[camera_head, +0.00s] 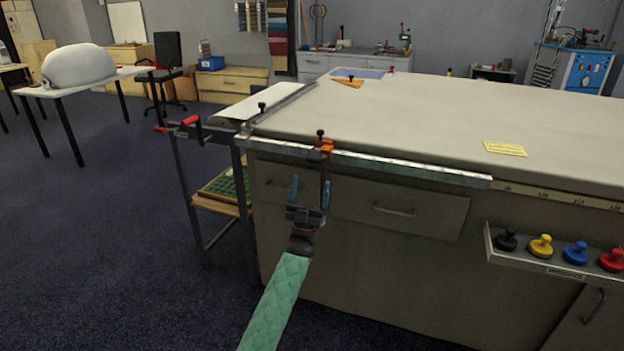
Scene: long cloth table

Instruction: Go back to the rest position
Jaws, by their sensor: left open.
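My left gripper (310,194) is in the camera_head view, in front of the long cloth table (440,110). Its two blue fingers point up and stand apart, with nothing between them. It appears just below the metal rail (400,165) on the table's front edge, near an orange clamp piece (324,147). I cannot tell whether it touches the drawer front behind it. My left arm, in a green quilted sleeve, comes up from the bottom edge. My right gripper is not in view.
A shelf on the table's front right holds black, yellow (541,246), blue and red knobs. A yellow note (505,148) and an orange triangle (348,83) lie on the tabletop. A side frame with red handles (190,121) stands at the left end. The floor at left is clear.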

